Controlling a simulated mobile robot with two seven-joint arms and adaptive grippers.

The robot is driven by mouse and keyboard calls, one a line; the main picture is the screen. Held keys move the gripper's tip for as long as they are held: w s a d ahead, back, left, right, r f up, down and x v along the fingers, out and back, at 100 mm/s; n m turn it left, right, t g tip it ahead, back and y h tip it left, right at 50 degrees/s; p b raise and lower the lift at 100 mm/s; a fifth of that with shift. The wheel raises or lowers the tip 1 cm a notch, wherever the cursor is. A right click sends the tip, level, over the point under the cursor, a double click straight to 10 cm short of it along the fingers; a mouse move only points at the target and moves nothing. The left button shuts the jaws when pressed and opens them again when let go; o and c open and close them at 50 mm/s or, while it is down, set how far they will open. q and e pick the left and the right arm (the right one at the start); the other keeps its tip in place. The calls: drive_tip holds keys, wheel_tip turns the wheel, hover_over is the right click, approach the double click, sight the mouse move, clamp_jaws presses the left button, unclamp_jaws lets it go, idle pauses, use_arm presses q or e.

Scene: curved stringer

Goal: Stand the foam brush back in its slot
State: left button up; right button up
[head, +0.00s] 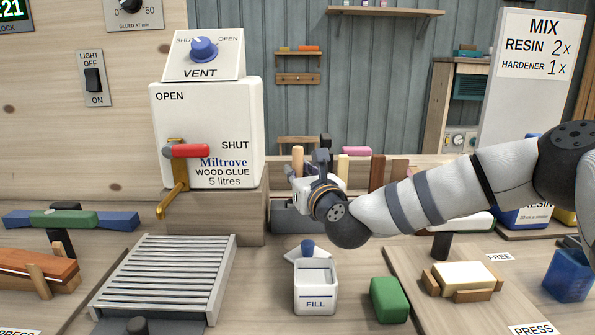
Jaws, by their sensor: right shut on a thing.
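My right gripper (324,152) is at the middle of the head view, in front of the rack at the back of the bench. My own wrist hides most of it, with only dark finger parts showing above. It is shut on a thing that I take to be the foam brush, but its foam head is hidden. Pale wooden upright pieces show beside the gripper; I cannot tell which is the brush handle. A grey rack (288,217) shows partly behind my wrist, and its slots are hidden. My left gripper is out of view.
A white FILL cup (315,292) and a green block (389,300) stand in front of my wrist. The glue tank (207,120) with its red-handled tap is left of it. A slatted grille (165,278) lies front left. A wooden board (425,305) holds a cream-topped block (464,276).

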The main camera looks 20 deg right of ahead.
sight(298, 147)
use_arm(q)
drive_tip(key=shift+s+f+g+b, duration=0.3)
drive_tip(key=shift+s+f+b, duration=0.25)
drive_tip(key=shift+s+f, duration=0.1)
use_arm(e)
drive_tip(key=shift+f, duration=1.25)
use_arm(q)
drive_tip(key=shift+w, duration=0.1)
use_arm(e)
drive_tip(key=o, duration=1.5)
drive_tip(key=shift+r, duration=0.15)
wheel_tip(298, 147, up, 9)
drive_tip(key=p, duration=0.3)
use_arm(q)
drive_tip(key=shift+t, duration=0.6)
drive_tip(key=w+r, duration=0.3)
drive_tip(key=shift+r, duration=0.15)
